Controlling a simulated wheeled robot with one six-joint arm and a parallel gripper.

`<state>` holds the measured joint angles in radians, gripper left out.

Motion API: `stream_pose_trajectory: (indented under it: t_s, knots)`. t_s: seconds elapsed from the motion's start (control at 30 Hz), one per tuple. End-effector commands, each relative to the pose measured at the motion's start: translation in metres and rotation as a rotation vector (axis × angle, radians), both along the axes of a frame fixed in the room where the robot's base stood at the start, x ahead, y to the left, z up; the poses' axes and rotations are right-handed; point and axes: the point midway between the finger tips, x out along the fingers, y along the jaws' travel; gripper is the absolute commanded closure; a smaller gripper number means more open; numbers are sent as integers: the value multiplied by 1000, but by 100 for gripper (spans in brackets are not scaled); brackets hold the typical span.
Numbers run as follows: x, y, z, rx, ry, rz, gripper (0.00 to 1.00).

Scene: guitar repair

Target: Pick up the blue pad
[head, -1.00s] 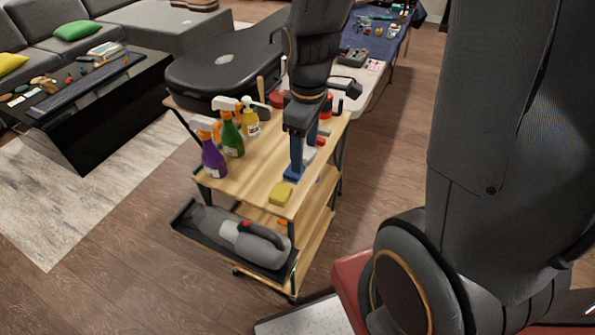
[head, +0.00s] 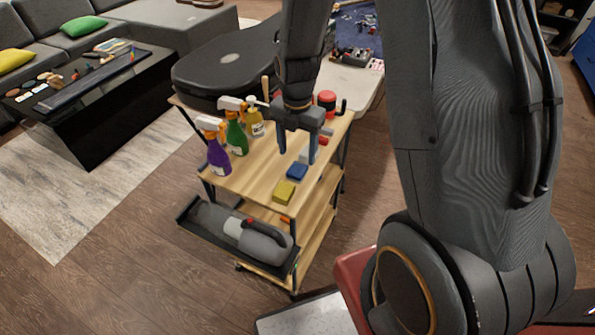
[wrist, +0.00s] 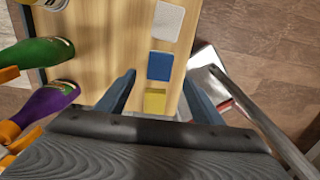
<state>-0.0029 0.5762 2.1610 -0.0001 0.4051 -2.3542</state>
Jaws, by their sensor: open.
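The blue pad (head: 297,172) lies flat on the wooden top of the cart (head: 262,172), near its right end. It lies behind a yellow sponge (head: 284,192) in the head view. My gripper (head: 298,157) points down above the blue pad, with its fingers apart and nothing between them. In the wrist view the blue pad (wrist: 160,66) shows between the fingertips of my gripper (wrist: 159,76), below them on the cart top. The yellow sponge (wrist: 154,101) is nearer the palm, and a pale grey pad (wrist: 168,20) is on the far side.
Purple (head: 218,157), green (head: 236,135) and yellow (head: 256,124) bottles stand on the cart's left part. A red-topped container (head: 327,101) stands behind. A handheld vacuum (head: 252,236) lies on the lower tray. A black guitar case (head: 225,68) is behind the cart.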

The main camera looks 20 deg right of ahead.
Motion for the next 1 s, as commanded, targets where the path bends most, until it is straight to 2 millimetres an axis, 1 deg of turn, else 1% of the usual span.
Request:
stream_pose_trajectory:
  t_s: [0.1,0.27,0.6,0.77,0.97,1.0]
  knots:
    - [-1,0,-9,0,3,-1,39]
    - [-1,0,-19,0,3,-2,39]
    - [1,-1,-55,0,1,-3,39]
    - [1,-1,-62,0,0,-3,39]
    - [1,-1,-62,0,0,-3,39]
    - [1,-1,-62,0,0,-3,42]
